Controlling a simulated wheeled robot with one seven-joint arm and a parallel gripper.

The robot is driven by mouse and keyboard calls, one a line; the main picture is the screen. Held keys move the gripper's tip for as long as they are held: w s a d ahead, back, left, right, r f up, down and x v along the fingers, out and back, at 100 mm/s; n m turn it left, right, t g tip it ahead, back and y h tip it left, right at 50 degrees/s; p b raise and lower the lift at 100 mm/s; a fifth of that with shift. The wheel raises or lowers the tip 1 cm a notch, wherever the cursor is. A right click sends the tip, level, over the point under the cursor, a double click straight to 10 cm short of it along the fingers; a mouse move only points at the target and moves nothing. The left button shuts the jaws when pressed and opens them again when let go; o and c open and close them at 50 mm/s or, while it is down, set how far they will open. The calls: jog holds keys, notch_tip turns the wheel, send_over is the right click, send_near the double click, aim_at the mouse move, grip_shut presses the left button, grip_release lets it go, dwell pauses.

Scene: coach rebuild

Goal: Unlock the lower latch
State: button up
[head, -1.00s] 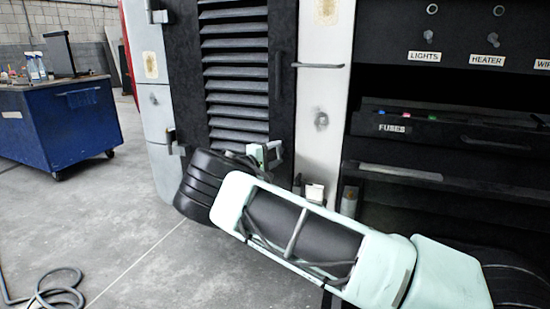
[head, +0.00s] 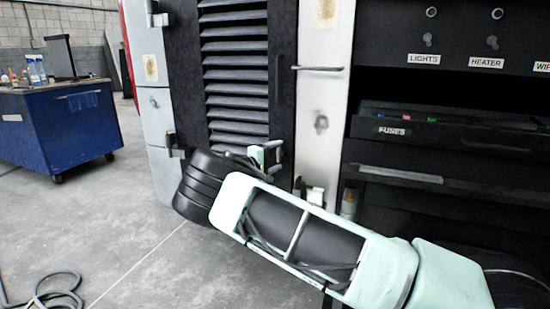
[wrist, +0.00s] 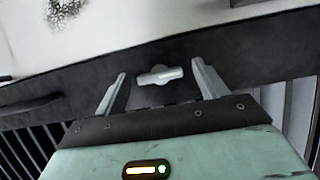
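The lower latch (wrist: 160,75) is a small pale grey handle with a rounded hub on the black door edge. In the wrist view it appears between the two fingers of my gripper (wrist: 159,80), which are spread apart and empty. I cannot tell how deep the latch sits between the fingertips. In the head view my gripper (head: 265,155) is at the lower part of the louvred black door (head: 284,110); the latch is hard to make out there, partly hidden by my arm.
An upper latch bar (head: 318,68) lies level across the white pillar (head: 320,95). A dark shelf bay with a fuse drawer (head: 440,118) is at the right. A blue cart (head: 75,125) stands at the left, with a cable (head: 45,293) on the open floor.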

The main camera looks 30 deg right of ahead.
jog(key=shift+a, duration=0.1)
jog(key=p+v, duration=0.1)
jog(key=v, duration=1.6)
jog(key=shift+s, duration=0.2)
jog(key=shift+a, duration=0.1)
